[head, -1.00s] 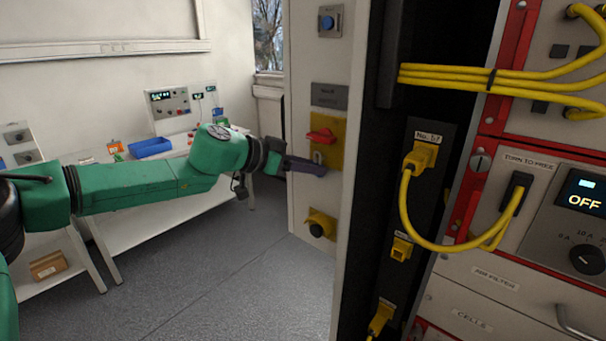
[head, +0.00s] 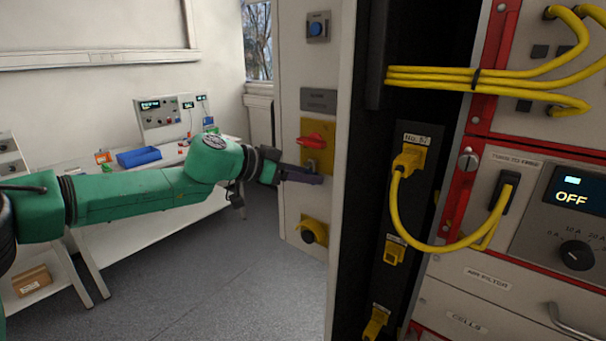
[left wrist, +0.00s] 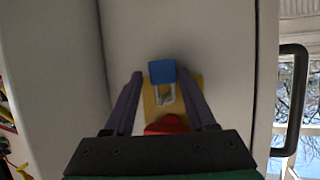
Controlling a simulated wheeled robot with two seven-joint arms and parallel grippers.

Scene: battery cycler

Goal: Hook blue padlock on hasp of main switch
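The main switch has a red knob (head: 313,140) on a yellow plate (head: 326,160), mounted on the pale cabinet side. The knob also shows in the left wrist view (left wrist: 168,125). The blue padlock (left wrist: 162,72) is in front of the yellow plate there, its pale shackle (left wrist: 165,97) toward the knob and apparently at the hasp. I cannot tell for certain that the shackle passes through it. My left gripper (left wrist: 162,82) is open, its purple fingers either side of the padlock with gaps. In the head view, this gripper (head: 318,178) hides the padlock body. My right gripper is out of view.
A blue button (head: 318,26) is above the switch and a black knob on yellow (head: 314,231) below it. Yellow cables (head: 480,77) run across the rack at right. A workbench (head: 105,235) stands behind my left arm. Open floor lies below the arm.

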